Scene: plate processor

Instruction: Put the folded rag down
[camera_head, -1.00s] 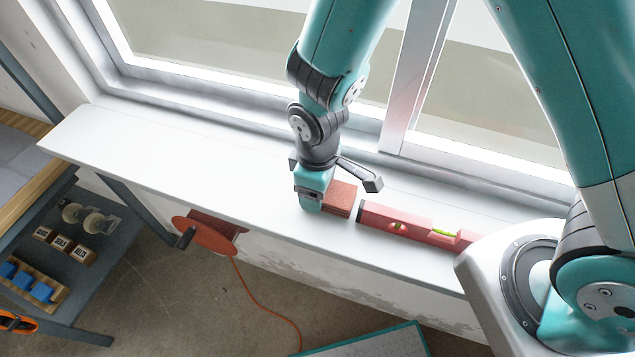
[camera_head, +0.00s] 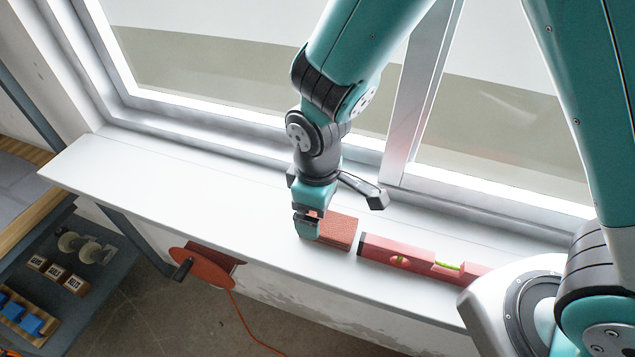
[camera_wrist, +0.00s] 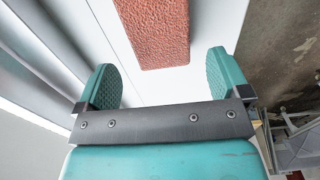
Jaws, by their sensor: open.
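The folded rag (camera_head: 338,231) is a reddish-brown, rough-textured flat block lying on the white windowsill. It also shows at the top of the wrist view (camera_wrist: 158,30), ahead of the fingertips and apart from them. My gripper (camera_head: 307,226) is low over the sill at the rag's left end. In the wrist view my gripper (camera_wrist: 166,78) has its two teal fingers spread wide, with only bare white sill between them. In the head view the gripper hides part of the rag's left end.
A red spirit level (camera_head: 425,260) lies on the sill just right of the rag. The white windowsill (camera_head: 180,190) is clear to the left. The window frame (camera_head: 250,140) runs behind. An orange cord reel (camera_head: 203,266) hangs at the front edge. A shelf cart (camera_head: 75,255) stands lower left.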

